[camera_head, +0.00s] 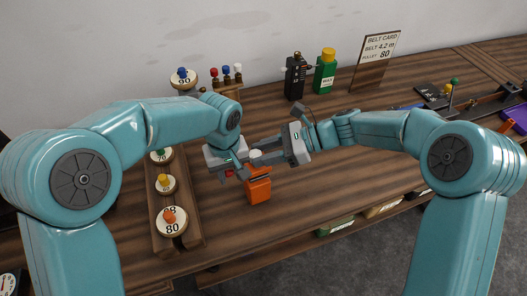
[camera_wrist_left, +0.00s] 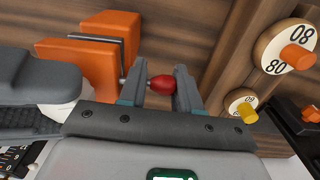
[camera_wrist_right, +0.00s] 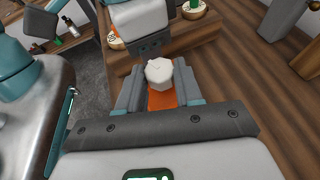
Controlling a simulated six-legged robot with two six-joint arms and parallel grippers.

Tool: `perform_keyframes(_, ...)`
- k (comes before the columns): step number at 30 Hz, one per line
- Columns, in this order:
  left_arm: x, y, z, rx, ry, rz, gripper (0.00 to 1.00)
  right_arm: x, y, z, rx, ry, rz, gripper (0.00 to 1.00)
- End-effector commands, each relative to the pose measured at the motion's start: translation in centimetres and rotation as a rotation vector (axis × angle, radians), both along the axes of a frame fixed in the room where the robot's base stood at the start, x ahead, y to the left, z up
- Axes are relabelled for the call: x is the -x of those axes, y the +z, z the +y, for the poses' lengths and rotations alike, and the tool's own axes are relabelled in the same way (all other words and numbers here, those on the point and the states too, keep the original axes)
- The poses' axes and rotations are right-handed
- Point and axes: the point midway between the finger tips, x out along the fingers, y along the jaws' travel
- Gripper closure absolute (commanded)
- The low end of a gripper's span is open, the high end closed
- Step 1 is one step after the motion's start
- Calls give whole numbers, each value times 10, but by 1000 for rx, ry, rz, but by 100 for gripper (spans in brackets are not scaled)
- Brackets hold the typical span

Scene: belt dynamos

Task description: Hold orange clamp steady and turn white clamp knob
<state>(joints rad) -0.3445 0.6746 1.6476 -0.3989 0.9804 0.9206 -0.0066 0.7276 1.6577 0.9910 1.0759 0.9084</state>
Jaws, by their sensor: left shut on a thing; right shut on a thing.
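The orange clamp (camera_head: 259,189) stands on the wooden bench at the centre of the head view, and its orange body also shows at the upper left of the left wrist view (camera_wrist_left: 92,62). A red handle (camera_wrist_left: 162,84) on a thin metal rod sticks out from its side. My left gripper (camera_wrist_left: 160,88) is shut on this red handle. The white clamp knob (camera_wrist_right: 159,72) is faceted and sits above the orange body. My right gripper (camera_wrist_right: 159,88) is shut on the white knob. In the head view, the grippers partly hide the clamp's top.
A wooden rack with pulleys (camera_head: 170,220) stands left of the clamp. A black bottle (camera_head: 295,77), a green bottle with a yellow cap (camera_head: 326,72) and the belt card (camera_head: 376,60) stand at the back. Bare bench lies right of the clamp.

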Motion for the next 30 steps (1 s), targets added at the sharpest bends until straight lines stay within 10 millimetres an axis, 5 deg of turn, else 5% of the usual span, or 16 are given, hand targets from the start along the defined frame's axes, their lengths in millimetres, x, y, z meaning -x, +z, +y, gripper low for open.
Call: perform_keyframes(30,0,-1,1,-1,1,0,100,-12,0,5,-4,589,-3,96)
